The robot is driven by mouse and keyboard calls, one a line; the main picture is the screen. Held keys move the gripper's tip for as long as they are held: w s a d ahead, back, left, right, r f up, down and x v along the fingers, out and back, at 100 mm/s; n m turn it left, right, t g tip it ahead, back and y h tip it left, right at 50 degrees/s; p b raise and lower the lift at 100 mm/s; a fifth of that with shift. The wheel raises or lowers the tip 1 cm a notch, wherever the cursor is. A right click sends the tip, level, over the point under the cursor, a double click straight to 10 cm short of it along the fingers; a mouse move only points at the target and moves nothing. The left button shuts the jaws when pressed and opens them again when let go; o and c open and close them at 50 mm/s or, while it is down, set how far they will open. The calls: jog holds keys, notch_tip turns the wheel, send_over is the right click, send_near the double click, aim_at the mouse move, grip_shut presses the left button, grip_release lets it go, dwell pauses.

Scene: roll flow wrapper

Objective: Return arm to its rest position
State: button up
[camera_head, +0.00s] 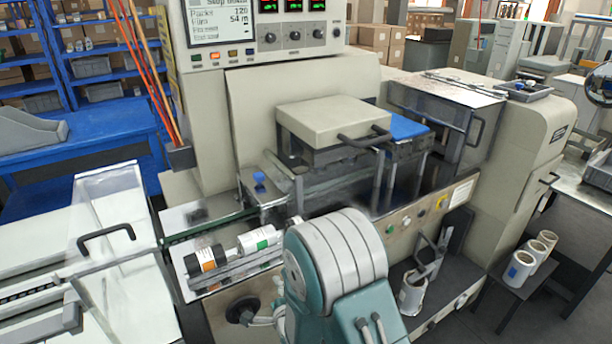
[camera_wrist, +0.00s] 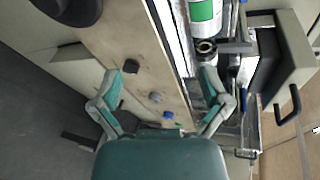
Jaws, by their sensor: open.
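My arm (camera_head: 335,262) shows in the head view, teal and grey, raised in front of the wrapping machine's front side. It hides part of the machine's lower front panel, and my gripper is mostly hidden behind it. In the wrist view my gripper (camera_wrist: 166,98) has its two teal-grey fingers spread wide apart. Nothing is between them. Beyond the fingers lies the machine's beige panel (camera_wrist: 130,40) with several small knobs. A white roll with a green label (camera_wrist: 205,14) is just beyond the right finger, apart from it.
The roll flow wrapper (camera_head: 300,90) fills the middle. A roll with an orange label (camera_head: 206,262) and the green-labelled roll (camera_head: 258,240) lie on its front ledge. A black handwheel (camera_head: 243,310) sits below. White rolls (camera_head: 520,268) stand on a small right-hand table. A blue bench (camera_head: 85,140) stands left.

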jog(key=s+d+r+n+g+h, duration=0.1)
jog(key=s+d+r+n+g, duration=0.1)
jog(key=d+r+n, duration=0.5)
jog(key=s+d+r+n+g+h, duration=0.15)
jog(key=d+r, duration=0.35)
jog(key=r, duration=0.5)
jog(key=s+d+r+n+g+h, duration=0.1)
jog(key=s+d+r+n, duration=0.1)
jog(key=s, duration=0.5)
jog(key=s+d+r+n+g, duration=0.2)
jog(key=s+d+r+n, duration=0.1)
jog(key=s, duration=0.5)
jog(key=s+d+r+n+g+h, duration=0.1)
jog(key=s+d+r+n, duration=0.1)
jog(key=s+d, duration=0.4)
jog(key=shift+s+d+r+n+h, duration=0.15)
jog(key=shift+s+r+n+h, duration=0.2)
jog(key=shift+s+r, duration=0.65)
jog(key=shift+f+g, duration=0.1)
jog(key=shift+g, duration=0.15)
